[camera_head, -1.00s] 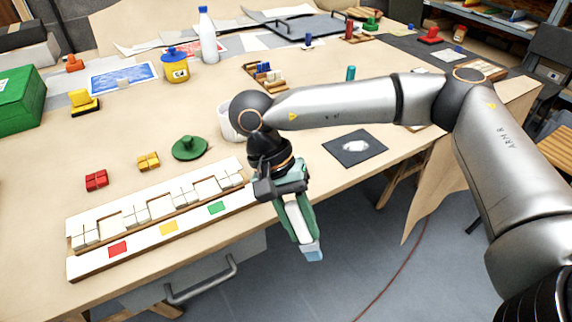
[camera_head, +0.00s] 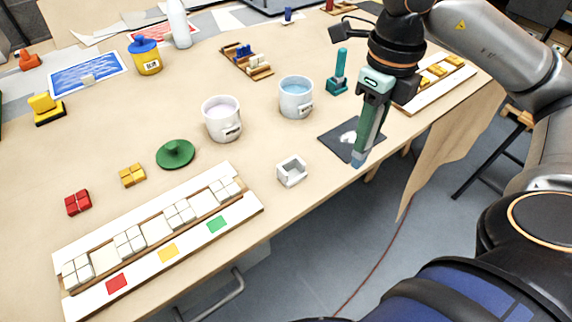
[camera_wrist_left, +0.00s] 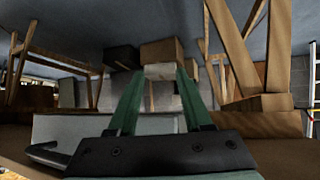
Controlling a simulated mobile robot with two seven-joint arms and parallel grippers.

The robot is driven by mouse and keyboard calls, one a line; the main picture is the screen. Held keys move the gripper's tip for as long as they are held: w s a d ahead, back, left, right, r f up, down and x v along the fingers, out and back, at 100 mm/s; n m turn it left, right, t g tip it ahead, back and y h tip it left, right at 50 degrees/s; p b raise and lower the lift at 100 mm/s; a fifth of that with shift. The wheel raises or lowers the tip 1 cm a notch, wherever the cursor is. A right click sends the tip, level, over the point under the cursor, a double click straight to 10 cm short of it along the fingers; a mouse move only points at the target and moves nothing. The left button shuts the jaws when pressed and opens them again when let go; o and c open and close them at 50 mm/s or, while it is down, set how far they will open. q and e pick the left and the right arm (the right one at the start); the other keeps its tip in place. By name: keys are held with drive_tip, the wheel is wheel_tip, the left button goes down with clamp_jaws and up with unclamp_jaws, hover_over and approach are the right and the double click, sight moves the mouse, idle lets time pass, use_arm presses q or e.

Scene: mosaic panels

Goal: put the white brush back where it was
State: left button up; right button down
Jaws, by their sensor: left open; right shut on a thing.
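My right gripper (camera_head: 362,150) points down over the near edge of the dark mat (camera_head: 328,141). It is shut on a pale thing, taken to be the white brush (camera_head: 358,161). Only its light blue-grey end shows below the green fingers; the rest is hidden. The dark mat bears a white patch, partly behind the fingers. I cannot tell whether the held end touches the mat or table. My left gripper (camera_wrist_left: 160,72) is open, its green fingers apart, in the left wrist view, facing the floor area; it is not in the head view.
A small white open block (camera_head: 291,171) and two white mugs (camera_head: 222,121) (camera_head: 297,100) stand left of the right gripper. A teal upright piece (camera_head: 340,75) stands behind it. The tile tray (camera_head: 168,250) lies at the near left. The table edge runs close by.

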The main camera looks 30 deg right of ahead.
drive_tip(key=shift+d+r+m, duration=0.25)
drive_tip(key=shift+d+m, duration=0.05)
drive_tip(key=shift+m, duration=0.1)
drive_tip(key=shift+w, duration=0.2)
drive_tip(key=shift+m, duration=0.3)
drive_tip(key=w+a+f, duration=0.2)
drive_tip(key=w+f, duration=0.2)
drive_tip(key=w+a+f+p, duration=0.1)
drive_tip(key=w+a+f, duration=0.1)
drive_tip(key=w+f, duration=0.1)
drive_tip(key=w+a+f+p, duration=0.1)
drive_tip(key=w+a+f, duration=0.1)
drive_tip(key=w+f, duration=0.2)
drive_tip(key=shift+w+a+f, duration=0.35)
drive_tip(key=shift+a+f, duration=0.05)
drive_tip(key=shift+f, duration=0.55)
drive_tip(key=shift+f, duration=0.1)
